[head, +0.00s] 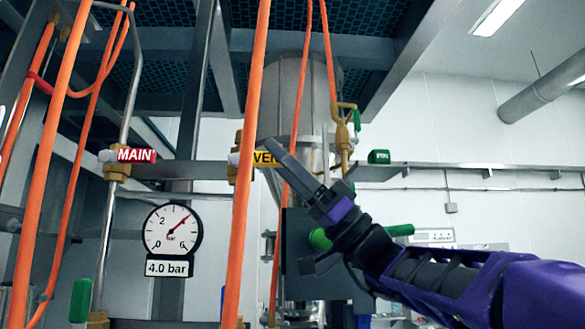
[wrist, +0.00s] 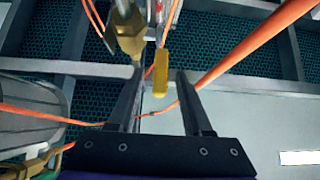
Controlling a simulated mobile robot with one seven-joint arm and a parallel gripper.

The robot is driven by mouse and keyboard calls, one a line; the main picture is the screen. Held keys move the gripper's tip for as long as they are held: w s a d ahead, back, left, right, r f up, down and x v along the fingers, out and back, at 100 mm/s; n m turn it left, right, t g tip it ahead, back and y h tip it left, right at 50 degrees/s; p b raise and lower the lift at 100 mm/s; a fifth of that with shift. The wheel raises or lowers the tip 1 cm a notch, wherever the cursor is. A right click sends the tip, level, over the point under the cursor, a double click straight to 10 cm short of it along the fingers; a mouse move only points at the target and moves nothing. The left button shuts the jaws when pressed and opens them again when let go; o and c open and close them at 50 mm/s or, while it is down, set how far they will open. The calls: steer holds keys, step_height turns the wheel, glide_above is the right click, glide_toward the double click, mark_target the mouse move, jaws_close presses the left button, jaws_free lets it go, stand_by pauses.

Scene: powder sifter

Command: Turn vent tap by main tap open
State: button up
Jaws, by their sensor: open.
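The vent tap's yellow lever (head: 262,158), lettered "VEN..." with the rest hidden, points right beside the main tap. My gripper (head: 270,146) reaches it from the lower right, covers the end of the label, and an orange hose hides part of the tap body. In the wrist view the yellow lever (wrist: 161,74) shows between the open fingers of my gripper (wrist: 159,80), with no visible grip on it. A brass fitting (wrist: 129,38) is above left. The main tap's red lever (head: 137,155), labelled "MAIN", points sideways from its brass body on a vertical pipe.
Orange hoses (head: 247,130) hang close to the vent tap; one (wrist: 245,50) crosses near the right finger in the wrist view. A gauge (head: 172,231) with a "4.0 bar" plate is between the pipes. A brass tap (head: 342,130) and green handle (head: 379,157) lie right.

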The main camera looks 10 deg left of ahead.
steer(key=shift+c, duration=0.2)
jaws_close()
stand_by(1.2)
